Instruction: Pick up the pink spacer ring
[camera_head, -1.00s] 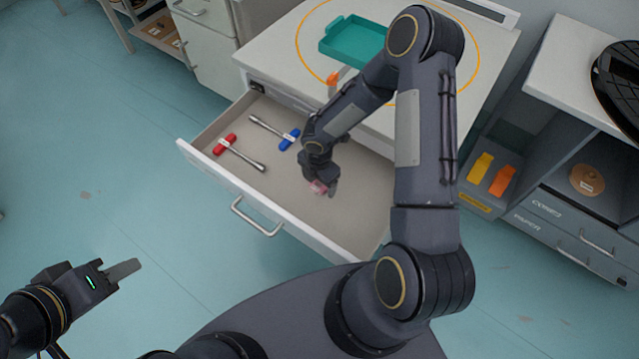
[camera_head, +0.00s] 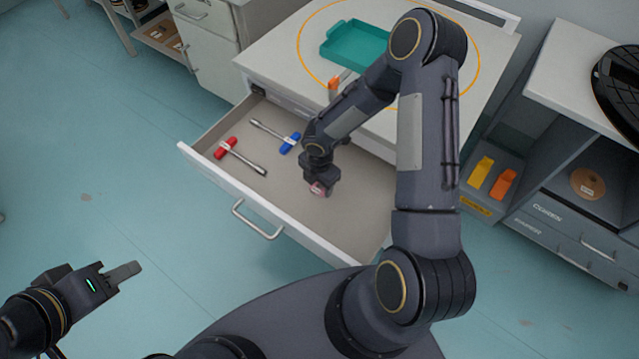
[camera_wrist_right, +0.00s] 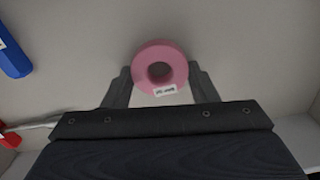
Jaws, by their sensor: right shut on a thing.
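The pink spacer ring (camera_wrist_right: 159,50) shows in the right wrist view between the two fingers of my right gripper (camera_wrist_right: 161,88). It has a small white label with dark print on its near edge. The right fingers are shut on the ring's sides. I cannot tell whether the ring touches the drawer floor. My left gripper (camera_head: 122,274) is far off at the lower left, over the floor; its finger gap is not clear.
A red-handled tool (camera_head: 240,157) and a blue-handled tool (camera_head: 275,135) lie in the drawer's left part. A teal tray (camera_head: 357,45) stands on the worktop above. The drawer's front wall (camera_head: 270,205) is close by. Yellow and orange blocks (camera_head: 492,177) sit at the right.

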